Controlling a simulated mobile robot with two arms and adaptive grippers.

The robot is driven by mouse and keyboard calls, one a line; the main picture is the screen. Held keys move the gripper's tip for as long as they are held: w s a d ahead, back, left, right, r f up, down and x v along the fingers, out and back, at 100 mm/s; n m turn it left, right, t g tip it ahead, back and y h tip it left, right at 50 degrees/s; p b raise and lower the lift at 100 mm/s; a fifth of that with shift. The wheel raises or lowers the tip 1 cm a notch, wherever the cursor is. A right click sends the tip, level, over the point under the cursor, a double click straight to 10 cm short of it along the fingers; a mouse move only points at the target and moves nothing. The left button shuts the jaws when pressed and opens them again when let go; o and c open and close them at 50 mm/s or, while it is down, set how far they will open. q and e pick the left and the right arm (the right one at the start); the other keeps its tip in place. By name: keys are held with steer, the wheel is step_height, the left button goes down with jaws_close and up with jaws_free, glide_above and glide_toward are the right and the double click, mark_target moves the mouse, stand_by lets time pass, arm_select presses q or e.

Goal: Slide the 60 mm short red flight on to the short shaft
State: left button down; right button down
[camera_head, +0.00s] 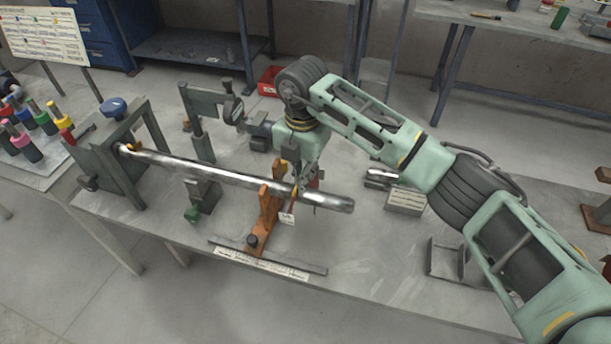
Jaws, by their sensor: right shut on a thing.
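A long bare metal shaft (235,178) runs from a grey stand (118,160) at the left to a free end at the right. An orange support (268,215) stands under it near the right end. My right gripper (308,180) points down just behind the shaft, right of the orange support. I cannot tell whether the piece touches the shaft. My left gripper is not in view.
Several colour-topped pieces (40,118) stand on a tray at far left. A grey post with an arm (200,130) rises behind the shaft. A labelled block (406,201) and a grey bracket (445,259) lie at the right. The table front right of the support is clear.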

steer(key=shift+w+a+b, duration=0.2)
steer(key=shift+a+b, duration=0.15)
steer(key=shift+a, duration=0.35)
steer(key=shift+w+a+b, duration=0.25)
steer(key=shift+a+b, duration=0.05)
steer(key=shift+a, duration=0.4)
steer(key=shift+w+a+b, duration=0.2)
steer(key=shift+a+b, duration=0.15)
steer(key=shift+a, duration=0.35)
steer(key=c, duration=1.9)
jaws_free()
steer(key=shift+s, duration=0.1)
steer(key=shift+o, duration=0.4)
steer(key=shift+d, duration=0.1)
step_height(320, 180, up, 12)
